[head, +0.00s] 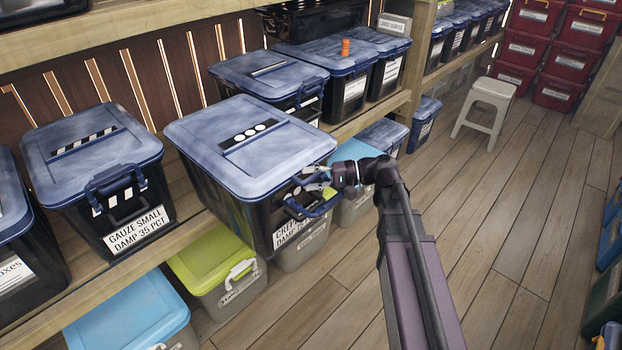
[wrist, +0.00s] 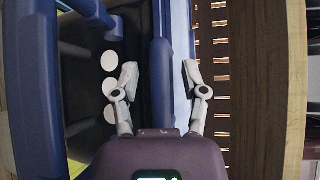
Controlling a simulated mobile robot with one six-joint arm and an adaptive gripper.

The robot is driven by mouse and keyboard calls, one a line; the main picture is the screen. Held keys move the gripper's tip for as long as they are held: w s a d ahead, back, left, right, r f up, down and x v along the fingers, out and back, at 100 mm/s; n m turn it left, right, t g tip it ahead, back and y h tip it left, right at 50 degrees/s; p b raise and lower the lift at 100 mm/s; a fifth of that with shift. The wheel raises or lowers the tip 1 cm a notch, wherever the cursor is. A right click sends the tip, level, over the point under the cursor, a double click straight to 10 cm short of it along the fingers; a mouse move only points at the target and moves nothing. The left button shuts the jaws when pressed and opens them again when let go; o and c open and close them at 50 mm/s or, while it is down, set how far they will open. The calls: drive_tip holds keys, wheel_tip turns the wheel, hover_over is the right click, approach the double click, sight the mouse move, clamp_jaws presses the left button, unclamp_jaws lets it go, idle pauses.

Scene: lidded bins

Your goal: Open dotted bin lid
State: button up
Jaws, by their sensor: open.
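The dotted bin (head: 215,190) is dark, with a blue lid (head: 275,160) that lies down on it. A black strip with white dots (head: 248,133) crosses the lid. Its blue front handle (head: 318,208) sticks out from the front, below the lid edge; it also shows at the left of the wrist view (wrist: 32,110). My gripper (head: 314,178) is at the lid's front edge. In the wrist view my open gripper (wrist: 159,70) has one finger on each side of the blue lid rim (wrist: 161,95). I cannot tell whether they touch it. White dots on the bin front (wrist: 109,61) show beside one finger.
A gauze bin (head: 95,165) stands left on the same wooden shelf, and more blue-lidded bins (head: 265,72) stand behind. Lower down are a green-lidded bin (head: 210,258) and a cyan-lidded bin (head: 130,308). A stool (head: 487,100) stands on the open floor at right.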

drive_tip(key=shift+c, duration=0.2)
clamp_jaws()
drive_tip(key=shift+r, duration=0.15)
